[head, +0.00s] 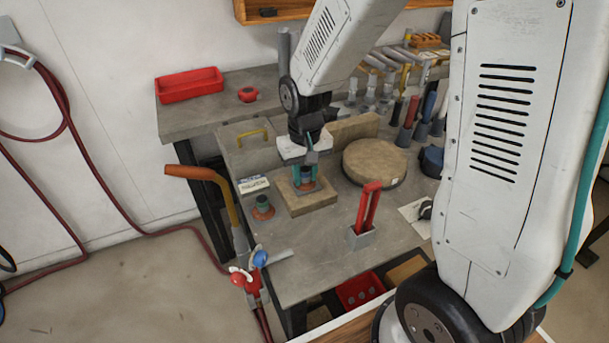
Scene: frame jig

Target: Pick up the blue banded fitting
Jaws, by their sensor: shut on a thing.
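My gripper (305,180) points down over a square wooden block (318,204) near the left side of the grey bench. It is shut on a small fitting (305,173) with a dark blue part and an orange base, which I take to be the blue banded fitting. The fingers cover much of it, and its base appears at the block's top; I cannot tell whether it touches. A second fitting (263,208), with a dark teal top and orange base, stands on the bench to the left of the block.
A round wooden disc (375,162) lies right of the block. A grey holder with red-handled pliers (367,208) stands in front. Several tools stand at the back right. An orange-handled lever (195,173) and valves (259,258) are at the left edge. The front bench (320,262) is clear.

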